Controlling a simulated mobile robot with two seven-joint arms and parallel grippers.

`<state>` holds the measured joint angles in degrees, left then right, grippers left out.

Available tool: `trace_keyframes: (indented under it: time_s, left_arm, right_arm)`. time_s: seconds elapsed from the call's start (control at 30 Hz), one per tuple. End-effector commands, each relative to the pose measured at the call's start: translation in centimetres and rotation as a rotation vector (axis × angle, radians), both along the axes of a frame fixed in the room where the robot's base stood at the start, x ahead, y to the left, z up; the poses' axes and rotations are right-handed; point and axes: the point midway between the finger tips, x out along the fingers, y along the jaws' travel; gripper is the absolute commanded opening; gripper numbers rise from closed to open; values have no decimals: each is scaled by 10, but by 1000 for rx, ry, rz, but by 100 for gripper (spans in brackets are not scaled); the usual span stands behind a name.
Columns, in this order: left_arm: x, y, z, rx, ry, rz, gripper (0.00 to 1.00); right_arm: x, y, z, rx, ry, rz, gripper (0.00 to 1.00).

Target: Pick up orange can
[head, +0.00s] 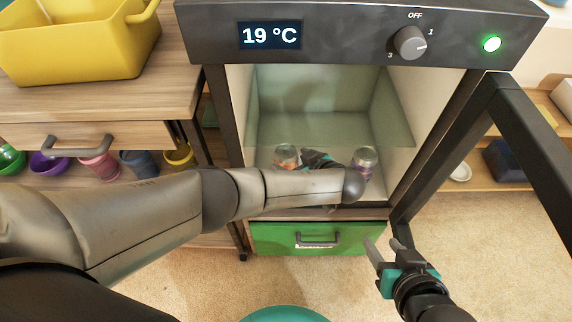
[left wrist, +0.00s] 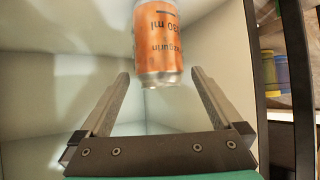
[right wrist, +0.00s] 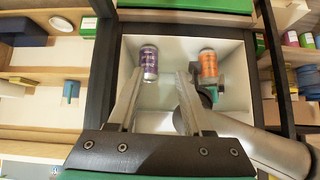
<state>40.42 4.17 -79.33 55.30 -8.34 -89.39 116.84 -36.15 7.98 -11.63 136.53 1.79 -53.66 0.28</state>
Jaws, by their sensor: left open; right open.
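The orange can (head: 287,155) stands inside the open-fronted cabinet, on the left of its floor. It also shows in the left wrist view (left wrist: 158,42) and the right wrist view (right wrist: 208,64). My left gripper (head: 308,158) reaches into the cabinet beside the can, partly hidden by my own forearm. In the left wrist view its open fingers point at the can, whose near end lies about level with and between the fingertips; contact cannot be told. My right gripper (head: 382,258) is open and empty outside the cabinet, in front and to the right.
A purple can (head: 364,162) stands on the right in the cabinet, close to my left wrist. The open black door frame (head: 500,130) stands at right. Below is a green drawer (head: 345,236). A yellow basket (head: 80,45) sits on the wooden counter at left.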

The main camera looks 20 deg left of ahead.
Motion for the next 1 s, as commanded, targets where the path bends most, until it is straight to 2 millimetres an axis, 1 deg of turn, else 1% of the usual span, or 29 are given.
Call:
trace_keyframes:
  time_s: [0.03,0.13,0.5,0.8,1.0]
  left_arm:
    - [1,2,-3,1,0,1,100]
    - [3,4,-6,2,-1,0,100]
    - [11,12,-17,2,0,2,100]
    - [18,20,-26,2,0,0,100]
    - [22,25,-29,2,0,0,100]
  right_arm:
    - [1,4,-3,13,-23,5,50]
    - [5,11,-2,39,-73,12,50]
    - [14,34,5,141,-260,29,50]
    - [14,49,14,229,-408,32,50]
    - [12,55,21,277,-485,29,50]
